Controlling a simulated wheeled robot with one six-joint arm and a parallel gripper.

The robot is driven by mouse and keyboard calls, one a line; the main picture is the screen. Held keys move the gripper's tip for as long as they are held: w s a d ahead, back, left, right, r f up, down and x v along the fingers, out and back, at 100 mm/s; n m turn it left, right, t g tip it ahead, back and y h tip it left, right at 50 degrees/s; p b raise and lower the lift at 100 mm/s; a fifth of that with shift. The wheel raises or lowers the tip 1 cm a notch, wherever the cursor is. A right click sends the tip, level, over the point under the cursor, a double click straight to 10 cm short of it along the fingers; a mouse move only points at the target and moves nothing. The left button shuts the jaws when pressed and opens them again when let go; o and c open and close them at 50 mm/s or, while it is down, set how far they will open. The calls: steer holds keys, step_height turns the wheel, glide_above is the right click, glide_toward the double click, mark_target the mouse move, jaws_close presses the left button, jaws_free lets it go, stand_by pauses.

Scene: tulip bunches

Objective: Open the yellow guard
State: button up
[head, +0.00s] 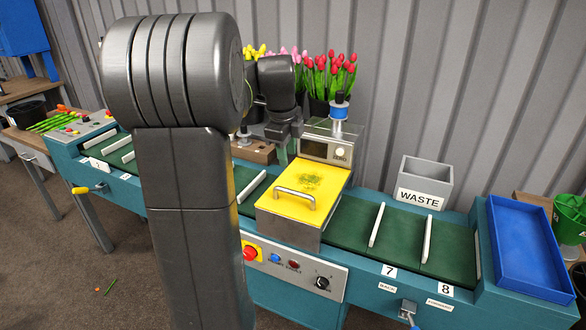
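The yellow guard (325,203) lies flat and closed over the belt, on a metal housing in the middle of the machine. It has a silver bar handle (296,194) at its front left and a patch of green scraps on top. My gripper (285,157) points down behind and left of the guard, near its rear left corner and apart from the handle. My arm hides part of the scene to the left, and the fingers are too small and dark to tell their opening.
A display unit (327,151) stands behind the guard, with tulips in dark pots (320,107) further back. A grey WASTE bin (426,180) and a blue tray (526,245) are to the right. White dividers cross the green belt (347,222). A red button (250,253) sits on the front panel.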

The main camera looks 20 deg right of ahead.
mark_target(293, 191)
steer(key=f, duration=0.4)
steer(key=w+d+f, duration=0.1)
steer(key=f, duration=0.3)
steer(key=d+f, duration=0.1)
steer(key=f, duration=0.4)
steer(key=shift+w+d+f, duration=0.1)
steer(key=shift+w, duration=0.3)
jaws_close()
